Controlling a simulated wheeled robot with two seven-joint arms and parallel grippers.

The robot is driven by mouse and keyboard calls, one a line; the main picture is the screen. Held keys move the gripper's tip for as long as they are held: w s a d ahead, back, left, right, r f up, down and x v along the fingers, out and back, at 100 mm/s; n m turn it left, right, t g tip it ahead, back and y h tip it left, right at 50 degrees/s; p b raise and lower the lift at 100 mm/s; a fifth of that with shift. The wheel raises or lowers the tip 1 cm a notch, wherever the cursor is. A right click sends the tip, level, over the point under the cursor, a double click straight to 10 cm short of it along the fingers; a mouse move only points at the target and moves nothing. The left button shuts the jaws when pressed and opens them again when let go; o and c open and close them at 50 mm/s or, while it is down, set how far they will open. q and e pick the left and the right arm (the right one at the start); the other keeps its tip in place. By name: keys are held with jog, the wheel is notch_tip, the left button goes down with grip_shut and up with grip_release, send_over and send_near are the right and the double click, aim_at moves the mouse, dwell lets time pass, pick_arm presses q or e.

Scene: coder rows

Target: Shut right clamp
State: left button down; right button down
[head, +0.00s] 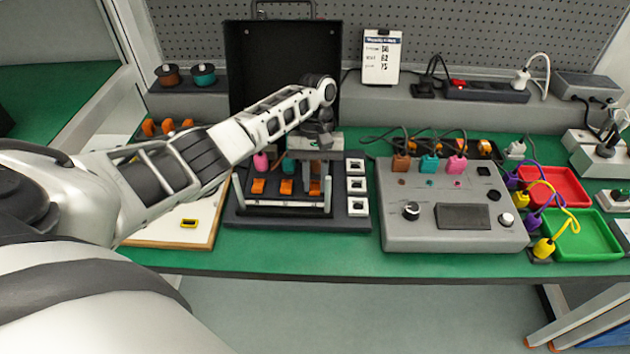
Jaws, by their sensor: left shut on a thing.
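The right clamp (328,198) is a pale upright lever at the right end of a light bar in the dark open case (348,236). A matching left clamp (239,195) stands upright at the bar's other end. My left gripper (318,180) reaches down into the case from above, its fingers at the right clamp. It is shut on the right clamp, though the fingers partly hide the contact. Orange blocks (258,186) stand in a row behind the bar. My right gripper is not in view.
A grey control box (455,240) with a dark screen stands right of the case. Red (562,172) and green (612,248) trays with cables lie further right. The case lid (250,60) stands open behind my arm. A white-topped board (160,236) lies to the left.

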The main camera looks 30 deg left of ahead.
pick_arm(q)
jog(key=shift+w+a+g+h+b, duration=0.1)
jog(key=shift+w+g+h+b, duration=0.1)
jog(key=shift+g+h+b, duration=0.1)
jog(key=c, duration=1.2)
grip_release()
jog(key=shift+c, duration=0.2)
